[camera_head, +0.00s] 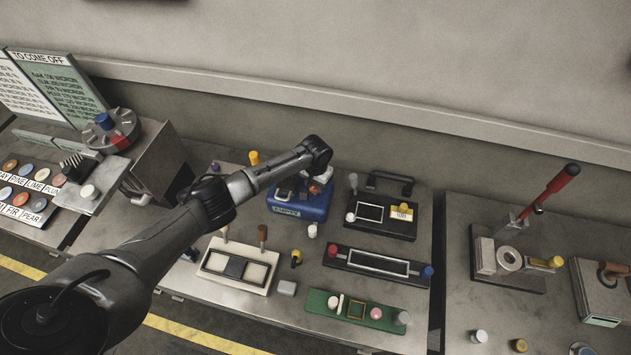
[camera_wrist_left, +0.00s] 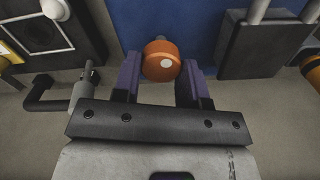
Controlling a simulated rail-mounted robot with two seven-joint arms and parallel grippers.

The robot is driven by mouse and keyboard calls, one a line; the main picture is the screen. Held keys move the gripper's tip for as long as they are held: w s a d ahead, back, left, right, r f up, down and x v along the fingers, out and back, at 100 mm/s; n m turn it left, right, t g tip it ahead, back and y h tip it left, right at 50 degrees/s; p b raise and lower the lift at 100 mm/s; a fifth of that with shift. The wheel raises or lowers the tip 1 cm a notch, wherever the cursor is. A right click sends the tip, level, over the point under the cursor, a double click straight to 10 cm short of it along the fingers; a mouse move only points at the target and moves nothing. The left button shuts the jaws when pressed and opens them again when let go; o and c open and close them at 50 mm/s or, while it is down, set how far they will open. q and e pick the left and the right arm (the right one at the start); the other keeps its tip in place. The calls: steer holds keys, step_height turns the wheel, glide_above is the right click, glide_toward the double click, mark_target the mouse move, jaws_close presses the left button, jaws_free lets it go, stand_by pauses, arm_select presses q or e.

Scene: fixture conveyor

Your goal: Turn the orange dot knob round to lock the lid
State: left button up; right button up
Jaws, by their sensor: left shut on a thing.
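The orange knob (camera_wrist_left: 162,58) has a white dot on its face and sits against a blue fixture (camera_wrist_left: 190,25) in the left wrist view. My left gripper (camera_wrist_left: 160,75) has its two purple fingers on either side of the knob and is shut on it. In the head view the blue fixture (camera_head: 300,208) stands at the back middle of the bench. There my left gripper (camera_head: 313,185) is at its top, and my wrist and fingers hide much of the knob and lid. My right gripper is in neither view.
A black fixture (camera_head: 383,228) with a handle stands close right of the blue one. A white fixture (camera_head: 236,282), a black frame fixture (camera_head: 377,274) and a green board (camera_head: 330,312) lie in front. A red-handled lever (camera_head: 550,192) stands at the right. The wall is behind.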

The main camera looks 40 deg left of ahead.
mark_target(316, 186)
arm_select(q)
steer(key=m, duration=0.5)
steer(key=shift+d+m+p, duration=0.15)
steer(key=shift+m+p, duration=0.15)
steer(key=m, duration=0.4)
steer(key=shift+m, duration=0.3)
steer(key=shift+d+m, duration=0.1)
steer(key=shift+m, duration=0.8)
steer(key=o, duration=0.9)
steer(key=shift+o, duration=0.2)
steer(key=shift+r, duration=0.15)
step_height(316, 186, up, 14)
steer(key=shift+f, duration=0.2)
